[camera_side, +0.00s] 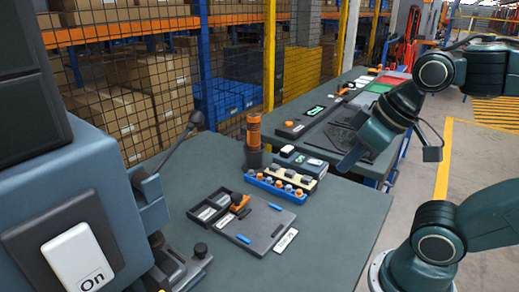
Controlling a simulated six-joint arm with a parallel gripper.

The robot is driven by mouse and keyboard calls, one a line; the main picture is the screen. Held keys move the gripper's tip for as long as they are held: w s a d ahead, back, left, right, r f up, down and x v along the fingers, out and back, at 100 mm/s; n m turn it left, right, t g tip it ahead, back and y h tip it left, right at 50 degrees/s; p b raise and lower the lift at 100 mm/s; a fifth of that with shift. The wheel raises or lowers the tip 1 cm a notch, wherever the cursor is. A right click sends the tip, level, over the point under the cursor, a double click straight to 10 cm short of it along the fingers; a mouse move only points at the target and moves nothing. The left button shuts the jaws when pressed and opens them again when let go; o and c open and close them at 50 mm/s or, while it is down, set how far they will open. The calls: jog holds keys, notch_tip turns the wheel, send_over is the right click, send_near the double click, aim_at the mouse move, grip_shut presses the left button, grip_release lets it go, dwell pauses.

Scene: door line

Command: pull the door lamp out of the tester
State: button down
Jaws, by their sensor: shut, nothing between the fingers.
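My gripper (350,163) hangs above the far bench at centre right, pointing down and left; its jaws are shut and hold nothing. A long dark unit (302,123) with a lit green display and an orange round part at its near end lies on the far bench, left of my gripper; it may be the tester. A smaller device (301,160) with pale panels stands at the near table's back edge, left of my gripper. I cannot tell which small part is the door lamp.
A blue rack (262,184) of orange and grey parts sits on the near table (330,235). A dark cup (254,158) holds an orange-topped tool. A grey tray (262,232) lies in front. A large machine with an On switch (76,258) fills the left. The table's front right is clear.

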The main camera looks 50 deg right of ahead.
jog(key=c, duration=2.1)
grip_release()
jog(key=o, duration=0.7)
jog(key=shift+w+r, duration=0.1)
jog(key=shift+w, duration=0.05)
jog(key=shift+c, duration=0.2)
jog(key=o, duration=0.4)
jog(key=shift+w+d+r, duration=0.1)
jog(key=shift+w+r, duration=0.05)
jog(key=shift+w, duration=0.1)
jog(key=shift+o, duration=0.6)
jog(key=w+d+r+n, duration=0.2)
jog(key=w, duration=0.2)
jog(key=w+d+r+n+g, duration=0.1)
jog(key=w+d+r+n, duration=0.1)
jog(key=w, duration=0.3)
jog(key=shift+w+d+n+g+h, duration=0.15)
jog(key=shift+w+n+g+h, duration=0.15)
jog(key=shift+n, duration=0.2)
jog(key=w+d+f+n+g, duration=0.3)
jog(key=w+d+n, duration=0.5)
jog(key=w+d, duration=0.65)
jog(key=w+d+f+n+g, duration=0.1)
jog(key=w+d+f+n, duration=0.4)
jog(key=d+f, duration=0.3)
jog(key=shift+d, duration=0.7)
jog(key=shift+f, duration=0.15)
